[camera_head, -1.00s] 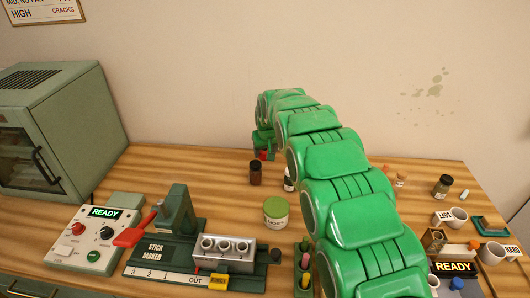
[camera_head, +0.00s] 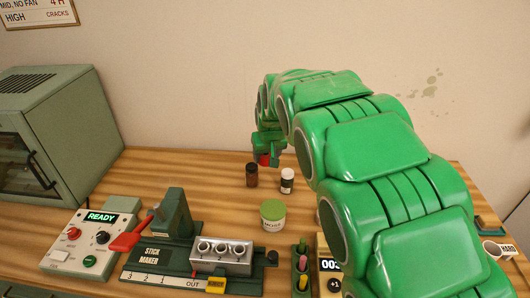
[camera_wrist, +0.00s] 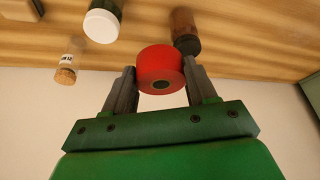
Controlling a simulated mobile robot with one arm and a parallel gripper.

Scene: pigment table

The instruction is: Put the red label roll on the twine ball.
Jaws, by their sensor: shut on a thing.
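My gripper (camera_wrist: 158,76) is shut on the red label roll (camera_wrist: 161,64), with one finger on each side of it in the wrist view. In the head view the gripper (camera_head: 268,147) is at the back of the table, and a small part of the red roll (camera_head: 264,159) shows below it. I cannot tell from these frames whether the roll touches the table. I see no twine ball in either view; my green arm covers much of the right side of the table.
A brown bottle (camera_head: 251,176) and a white-labelled bottle (camera_head: 287,181) stand near the gripper. A green-lidded jar (camera_head: 273,215), the stick maker (camera_head: 160,252) and a weighing display (camera_head: 331,268) are nearer the front. A corked vial (camera_wrist: 67,66) shows in the wrist view. Wood left of the brown bottle is clear.

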